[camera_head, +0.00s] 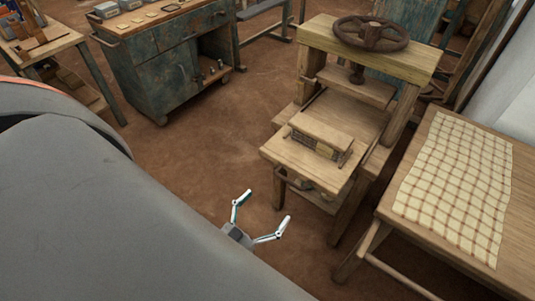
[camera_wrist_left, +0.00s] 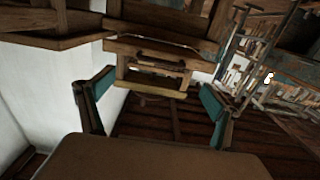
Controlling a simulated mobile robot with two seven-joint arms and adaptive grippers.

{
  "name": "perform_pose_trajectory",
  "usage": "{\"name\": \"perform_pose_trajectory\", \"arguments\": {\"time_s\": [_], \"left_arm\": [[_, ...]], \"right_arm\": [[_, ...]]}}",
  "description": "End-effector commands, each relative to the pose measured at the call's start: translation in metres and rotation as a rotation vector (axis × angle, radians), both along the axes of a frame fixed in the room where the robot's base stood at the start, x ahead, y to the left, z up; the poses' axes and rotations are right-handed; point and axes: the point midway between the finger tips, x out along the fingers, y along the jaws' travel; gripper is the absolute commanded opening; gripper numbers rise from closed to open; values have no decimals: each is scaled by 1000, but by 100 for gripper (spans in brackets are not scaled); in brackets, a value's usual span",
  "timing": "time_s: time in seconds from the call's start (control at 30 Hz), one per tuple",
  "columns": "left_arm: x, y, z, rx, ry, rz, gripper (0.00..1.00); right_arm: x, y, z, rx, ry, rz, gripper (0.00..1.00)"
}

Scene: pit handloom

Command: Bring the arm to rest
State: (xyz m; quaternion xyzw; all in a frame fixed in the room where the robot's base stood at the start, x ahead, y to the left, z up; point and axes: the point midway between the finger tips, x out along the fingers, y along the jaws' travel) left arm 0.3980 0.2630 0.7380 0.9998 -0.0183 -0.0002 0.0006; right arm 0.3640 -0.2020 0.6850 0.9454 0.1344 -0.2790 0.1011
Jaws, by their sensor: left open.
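My left gripper (camera_head: 262,212) is open and empty in the head view, with its two fingers spread. It hangs over the brown floor, left of and in front of the wooden press. My grey left arm (camera_head: 130,220) fills the lower left of the head view and hides the floor behind it. In the left wrist view my left gripper (camera_wrist_left: 153,105) also shows open, its teal-padded fingers wide apart with nothing between them. My right gripper is not in view.
A wooden press (camera_head: 385,58) with a dark handwheel (camera_head: 370,34) stands right of the gripper. A table (camera_head: 400,190) with a checked cloth (camera_head: 458,180) is at the right. A worn blue cabinet (camera_head: 165,70) stands at the back left. Bare floor (camera_head: 215,140) lies between.

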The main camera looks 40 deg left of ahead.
Motion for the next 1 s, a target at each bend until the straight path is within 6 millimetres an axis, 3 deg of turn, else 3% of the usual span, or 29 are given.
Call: {"name": "perform_pose_trajectory", "arguments": {"time_s": [0.43,0.67,1.0], "left_arm": [[2,-3,-3,15,34,-13,91],[2,-26,-24,94,249,-96,91],[-29,-58,-50,205,533,-225,91]], "right_arm": [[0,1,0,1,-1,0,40],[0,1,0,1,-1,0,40],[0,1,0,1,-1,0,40]]}}
